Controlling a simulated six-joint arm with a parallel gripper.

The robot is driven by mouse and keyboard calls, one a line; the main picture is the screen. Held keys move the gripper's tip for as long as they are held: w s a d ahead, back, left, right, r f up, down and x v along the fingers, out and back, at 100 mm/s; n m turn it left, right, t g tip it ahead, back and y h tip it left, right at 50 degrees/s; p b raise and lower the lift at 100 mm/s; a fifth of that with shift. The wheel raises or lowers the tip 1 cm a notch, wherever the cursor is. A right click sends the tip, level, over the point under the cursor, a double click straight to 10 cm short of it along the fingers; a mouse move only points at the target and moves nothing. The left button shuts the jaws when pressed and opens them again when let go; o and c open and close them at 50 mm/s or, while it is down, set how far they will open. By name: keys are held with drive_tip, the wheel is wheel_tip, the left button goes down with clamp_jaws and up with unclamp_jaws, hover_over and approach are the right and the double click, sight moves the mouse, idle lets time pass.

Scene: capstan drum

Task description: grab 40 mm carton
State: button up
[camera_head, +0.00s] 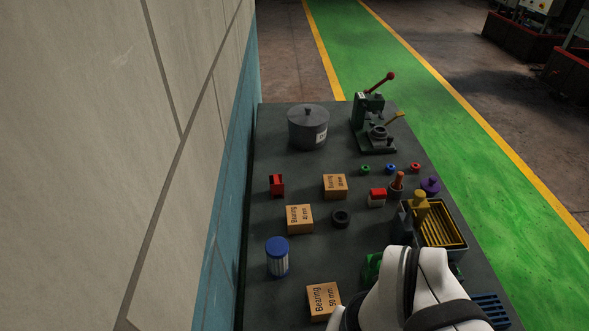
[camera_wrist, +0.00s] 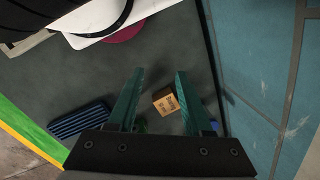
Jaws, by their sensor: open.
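The 40 mm carton (camera_head: 299,219) is an orange-brown box marked "Bearing 40 mm". It stands on the dark bench left of a black ring in the head view. My gripper (camera_wrist: 160,72) is open and empty in the wrist view, with two teal fingers apart. Between and beyond the fingers a brown carton (camera_wrist: 166,102) shows on the bench; its size print is too small to read. In the head view my white arm covers the lower right, and my fingers cannot be made out clearly.
A 50 mm carton (camera_head: 323,301) stands nearer, and another carton (camera_head: 335,186) farther back. A blue-lidded jar (camera_head: 277,257) stands between the wall and the cartons. A black ring (camera_head: 341,218), a yellow tray (camera_head: 462,240), a grey pot (camera_head: 308,128) and a press (camera_head: 374,125) are also there.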

drive_tip(key=o, duration=0.7)
drive_tip(key=shift+o, duration=0.2)
drive_tip(key=m+t+h, duration=0.1)
drive_tip(key=m+t, duration=1.2)
drive_tip(key=m, duration=1.8)
hover_over(299, 211)
drive_tip(key=s, duration=0.1)
drive_tip(key=f, duration=1.2)
drive_tip(key=shift+s+d+f, duration=0.1)
drive_tip(key=shift+s+f, duration=0.1)
drive_tip(key=shift+f, duration=0.1)
drive_tip(key=shift+n+t, duration=0.3)
drive_tip(key=shift+n, duration=0.3)
drive_tip(key=f, duration=0.7)
drive_tip(key=shift+w, duration=0.2)
drive_tip(key=shift+x, duration=1.55)
